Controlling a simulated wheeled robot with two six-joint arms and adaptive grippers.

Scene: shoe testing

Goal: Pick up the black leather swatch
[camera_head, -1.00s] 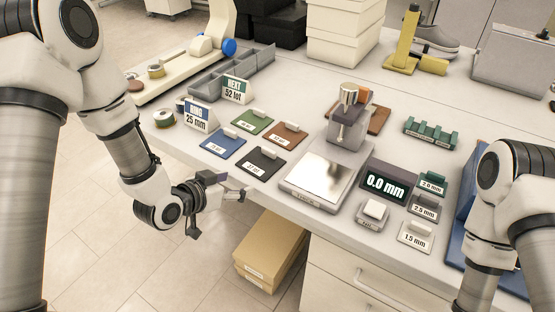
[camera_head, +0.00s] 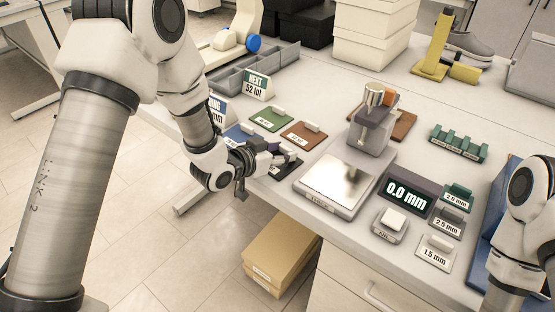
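The black leather swatch (camera_head: 294,166) lies on the white table at the front of the group of swatches, left of the metal plate. My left gripper (camera_head: 280,163) reaches in from the left and is at the swatch, covering much of it and of its tab. The fingers are small and dark against the black swatch, so I cannot tell whether they are open or shut on it. My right arm shows at the right edge, but its gripper is out of view.
Green (camera_head: 271,120), brown (camera_head: 303,135) and blue (camera_head: 236,132) swatches lie close behind and left of the gripper. The metal-plate device (camera_head: 338,182) stands just right. A 0.0 mm display (camera_head: 408,194) and thickness blocks (camera_head: 437,252) lie farther right.

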